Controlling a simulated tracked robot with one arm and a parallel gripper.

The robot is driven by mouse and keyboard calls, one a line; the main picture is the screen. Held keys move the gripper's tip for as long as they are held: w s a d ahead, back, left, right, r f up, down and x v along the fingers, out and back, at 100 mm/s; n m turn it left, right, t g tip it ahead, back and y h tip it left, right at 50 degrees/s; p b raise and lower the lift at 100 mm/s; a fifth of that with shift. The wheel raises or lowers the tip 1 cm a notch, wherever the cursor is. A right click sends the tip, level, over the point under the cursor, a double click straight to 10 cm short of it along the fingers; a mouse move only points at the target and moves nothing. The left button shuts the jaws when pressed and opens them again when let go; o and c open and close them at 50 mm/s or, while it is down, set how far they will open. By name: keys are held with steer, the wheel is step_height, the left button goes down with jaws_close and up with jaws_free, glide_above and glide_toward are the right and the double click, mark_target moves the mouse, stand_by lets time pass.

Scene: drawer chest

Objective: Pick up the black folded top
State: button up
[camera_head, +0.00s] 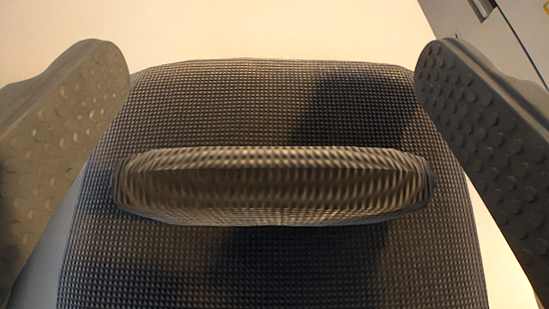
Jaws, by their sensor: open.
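The black folded top (270,110) lies flat on a pale surface and fills the middle of the view. It has a dotted, woven-looking texture. A raised, rounded fold (270,185) runs across its middle from left to right. My gripper (272,130) is open, with one studded grey finger at the left of the top and the other at the right. The fingers stand either side of the raised fold, and nothing is held between them. A dark shadow falls over the top's right part. The top's near edge is cut off by the frame.
The pale surface (270,30) is bare beyond the top. At the upper right corner there is a light panel (520,25) with a dark seam and a dark handle-like part.

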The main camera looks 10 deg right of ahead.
steer(key=c, duration=1.1)
steer(key=shift+c, duration=0.2)
steer(key=shift+r, duration=0.1)
steer(key=shift+r, duration=0.85)
steer(key=shift+r+b, duration=0.3)
steer(key=shift+r, duration=0.65)
steer(key=s+a, duration=0.3)
steer(key=s, duration=0.4)
steer(key=s+a+r+b, duration=0.1)
steer(key=s+a, duration=0.2)
steer(key=s, duration=0.4)
steer(key=shift+s+a+b, duration=0.3)
steer(key=shift+a, duration=0.1)
